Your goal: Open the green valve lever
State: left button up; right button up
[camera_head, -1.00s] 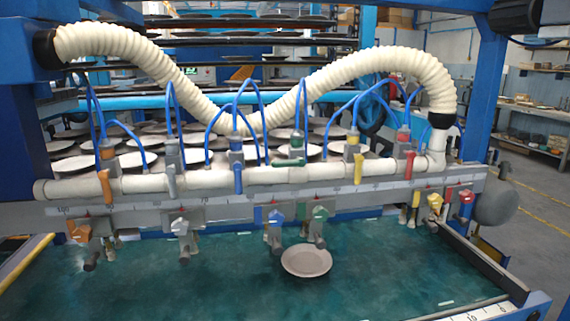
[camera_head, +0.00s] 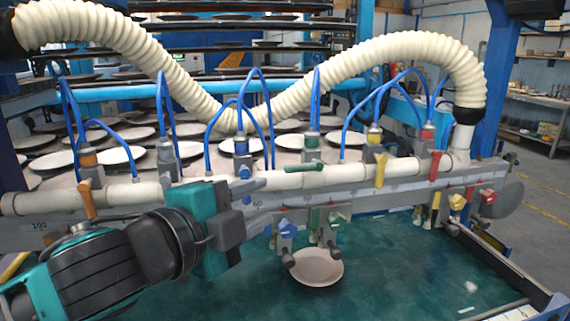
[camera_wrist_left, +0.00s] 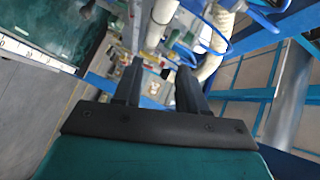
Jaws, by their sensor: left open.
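The green valve lever (camera_head: 304,167) lies nearly level across its valve on the white pipe, right of the blue valve, in the head view. My left gripper (camera_head: 236,208) is open, in front of the pipe, left of and a little below the green lever and apart from it. Its finger area overlaps the blue lever (camera_head: 248,184), so I cannot tell whether they touch. In the left wrist view, the two dark fingers (camera_wrist_left: 158,84) stand apart with nothing visibly held between them. My right gripper is not in view.
An orange lever (camera_head: 87,199) is left, a yellow lever (camera_head: 380,170) and a red lever (camera_head: 435,165) right of the green one. Blue hoses (camera_head: 316,98) rise above the valves. A plate (camera_head: 318,267) lies on the green surface below. A ribbed white hose (camera_head: 400,58) arches overhead.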

aim_at(295, 169)
pick_arm(q)
jog(key=shift+m, duration=0.5)
jog(key=x, duration=0.4)
jog(key=r+x, duration=0.1)
jog(key=x, duration=0.3)
jog(key=a+r+x, duration=0.1)
jog(key=x, duration=0.3)
jog(key=shift+w+p, duration=0.35)
jog(key=shift+p, duration=0.05)
grip_shut()
